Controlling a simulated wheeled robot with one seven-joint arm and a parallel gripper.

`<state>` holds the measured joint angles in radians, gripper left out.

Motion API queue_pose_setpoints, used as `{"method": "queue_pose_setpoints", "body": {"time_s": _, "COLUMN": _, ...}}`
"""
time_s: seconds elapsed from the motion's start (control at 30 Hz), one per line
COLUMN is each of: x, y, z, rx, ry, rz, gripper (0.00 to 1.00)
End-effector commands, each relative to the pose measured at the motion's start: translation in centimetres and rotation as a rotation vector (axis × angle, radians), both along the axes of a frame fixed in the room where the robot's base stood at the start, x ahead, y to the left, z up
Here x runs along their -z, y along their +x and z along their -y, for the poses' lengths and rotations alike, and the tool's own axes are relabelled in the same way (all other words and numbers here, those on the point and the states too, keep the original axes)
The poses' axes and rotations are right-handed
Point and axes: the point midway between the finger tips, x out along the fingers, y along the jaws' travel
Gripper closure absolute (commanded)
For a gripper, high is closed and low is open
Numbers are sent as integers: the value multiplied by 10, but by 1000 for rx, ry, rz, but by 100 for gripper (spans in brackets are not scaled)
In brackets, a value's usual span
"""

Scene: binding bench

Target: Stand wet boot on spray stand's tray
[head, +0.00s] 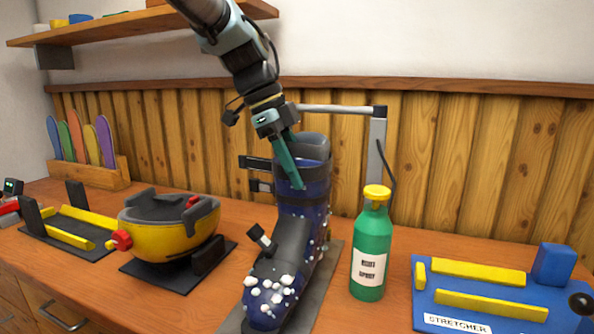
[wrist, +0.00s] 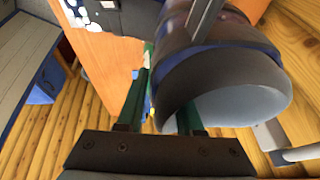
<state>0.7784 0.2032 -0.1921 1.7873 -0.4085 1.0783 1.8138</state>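The wet boot (head: 300,215), dark blue and black with white clumps and droplets, stands upright on a long dark grey tray (head: 325,280). The spray stand's grey post and bar (head: 378,140) rise behind it. My gripper (head: 298,183) reaches down from above at the boot's cuff, with a teal finger against its upper front in the head view. In the wrist view the fingers of my gripper (wrist: 165,105) are apart. The left finger is outside the cuff (wrist: 215,85) with a thin gap, and the cuff hides part of the right finger.
A green spray bottle (head: 370,250) with a yellow cap stands close right of the boot. A blue stretcher (head: 480,295) is at the front right. A yellow and grey clamp-like device (head: 170,235) is on the left, near a rack (head: 90,175) of colourful boards.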

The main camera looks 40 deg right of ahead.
Motion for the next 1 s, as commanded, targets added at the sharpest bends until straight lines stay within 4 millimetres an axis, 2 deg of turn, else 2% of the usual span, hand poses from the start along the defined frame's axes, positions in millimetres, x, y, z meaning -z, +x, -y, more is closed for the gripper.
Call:
{"method": "queue_pose_setpoints", "body": {"time_s": 0.03, "x": 0, "y": 0, "z": 0, "rx": 0, "ry": 1, "rz": 0, "gripper": 58}}
{"method": "queue_pose_setpoints", "body": {"time_s": 0.17, "x": 1, "y": 0, "z": 0, "rx": 0, "ry": 2, "rz": -1, "gripper": 44}}
{"method": "queue_pose_setpoints", "body": {"time_s": 0.47, "x": 1, "y": 1, "z": -2, "rx": 0, "ry": 5, "rz": -2, "gripper": 44}}
{"method": "queue_pose_setpoints", "body": {"time_s": 0.63, "x": -19, "y": 7, "z": -8, "rx": -1, "ry": 2, "rz": 0, "gripper": 44}}
{"method": "queue_pose_setpoints", "body": {"time_s": 1.0, "x": -83, "y": 24, "z": -28, "rx": -1, "ry": 1, "rz": 1, "gripper": 44}}
